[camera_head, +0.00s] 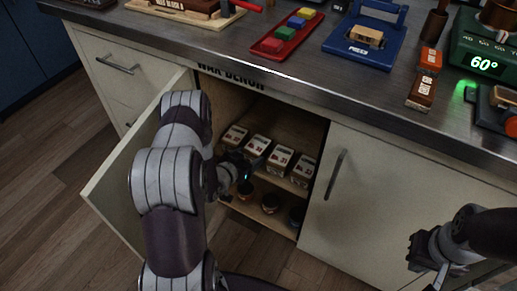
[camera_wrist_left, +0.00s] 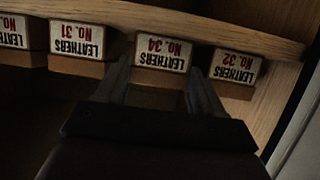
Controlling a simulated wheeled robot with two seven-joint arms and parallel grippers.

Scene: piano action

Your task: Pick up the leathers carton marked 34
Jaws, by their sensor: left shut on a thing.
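The leathers carton marked 34 (camera_wrist_left: 162,53) has a white label with upside-down lettering in the left wrist view and a brown lower part. In the head view it appears to be the second carton from the left (camera_head: 258,144), on the shelf inside the open cabinet. My left gripper (camera_wrist_left: 157,92) reaches into the cabinet, its two fingers on either side of this carton, shut on it; in the head view the gripper (camera_head: 246,165) is partly hidden by my arm. My right gripper (camera_head: 427,267) is outside, in front of the closed door, its jaw opening unclear.
Carton 32 (camera_wrist_left: 235,67) and carton 31 (camera_wrist_left: 77,41) stand close on either side, with another beyond. Dark round jars (camera_head: 270,203) stand on the lower shelf. The open door (camera_head: 120,190) is left of my arm; the bench top (camera_head: 300,82) overhangs the cabinet.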

